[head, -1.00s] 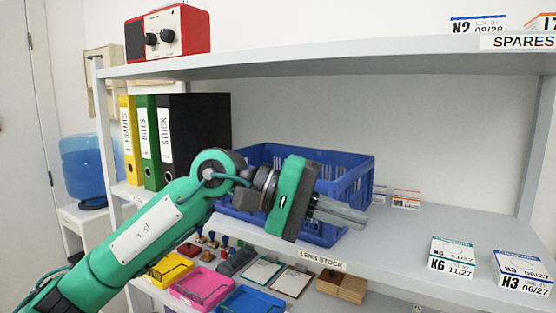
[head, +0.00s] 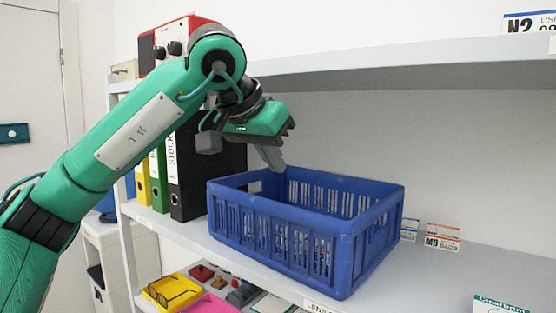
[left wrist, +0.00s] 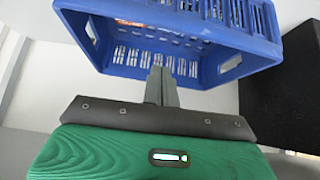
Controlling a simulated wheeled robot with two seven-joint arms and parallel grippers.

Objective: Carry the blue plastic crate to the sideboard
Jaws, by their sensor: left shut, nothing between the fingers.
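The blue plastic crate (head: 285,232) stands upright on the middle shelf in the head view, to the right of the binders. Its open top faces up, and slotted walls show. My left gripper (head: 272,160) is shut and empty, with its fingers pointing down above the crate's back left rim. The sideboard cannot be made out. My right gripper is not in view.
Yellow, green and black binders (head: 188,165) stand left of the crate. A red radio (head: 165,45) sits on the upper shelf (head: 400,70), partly behind my left arm. Small labelled boxes (head: 442,238) stand right of the crate. Trays with eyeglasses (head: 172,292) lie on the shelf below.

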